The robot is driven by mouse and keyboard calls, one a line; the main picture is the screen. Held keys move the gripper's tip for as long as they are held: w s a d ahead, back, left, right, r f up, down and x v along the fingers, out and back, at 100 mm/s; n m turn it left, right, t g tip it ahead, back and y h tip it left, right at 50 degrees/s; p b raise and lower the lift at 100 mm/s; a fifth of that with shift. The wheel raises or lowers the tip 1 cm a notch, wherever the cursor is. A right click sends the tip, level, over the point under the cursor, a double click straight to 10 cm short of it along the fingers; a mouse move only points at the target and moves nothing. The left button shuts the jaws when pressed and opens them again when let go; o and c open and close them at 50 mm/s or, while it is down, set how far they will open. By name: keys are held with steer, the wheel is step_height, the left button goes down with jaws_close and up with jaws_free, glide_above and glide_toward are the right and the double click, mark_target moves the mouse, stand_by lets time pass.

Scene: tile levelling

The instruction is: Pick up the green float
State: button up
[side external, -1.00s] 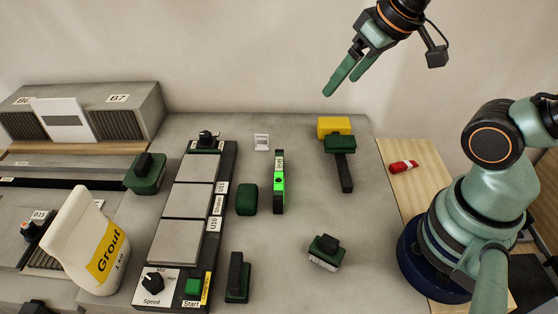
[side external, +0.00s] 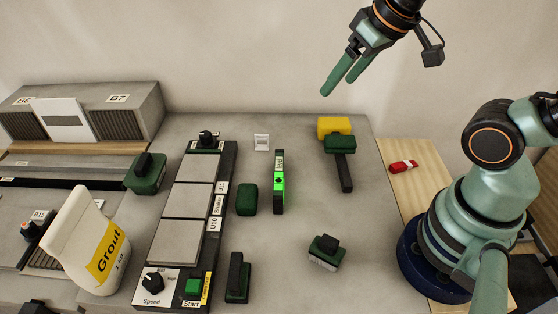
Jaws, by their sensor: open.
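Several dark green tools lie on the grey table, and I cannot tell for sure which is the green float. One narrow green piece with an upright black handle (side external: 237,277) lies at the front, right of the tile row. A green block with a black knob (side external: 146,173) sits left of the tiles. A smaller dark green piece with a black grip and pale underside (side external: 324,252) is at the front right. A plain green block (side external: 246,199) has no handle. My gripper (side external: 337,92) is open and empty, high above the back of the table, apart from all of these.
A level with a bright green vial (side external: 279,182) stands mid-table. A yellow and green mallet (side external: 340,150) lies behind right. The tile row (side external: 181,200) has a control panel in front. A grout bag (side external: 88,240) stands left. A red object (side external: 403,166) lies on the wooden board.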

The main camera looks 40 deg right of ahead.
steer(key=w+a+f+m+g+y, duration=0.1)
steer(key=w+a+f+m+g, duration=0.15)
steer(key=a, duration=0.85)
steer(key=m+g+h, duration=0.1)
steer(key=m+g, duration=0.2)
steer(key=m, duration=0.3)
glide_toward(235, 268)
steer(key=f, duration=0.5)
steer(key=shift+a+f, duration=0.2)
steer(key=shift+f, duration=0.1)
steer(key=shift+d+f, duration=0.15)
steer(key=shift+f, duration=2.85)
jaws_close()
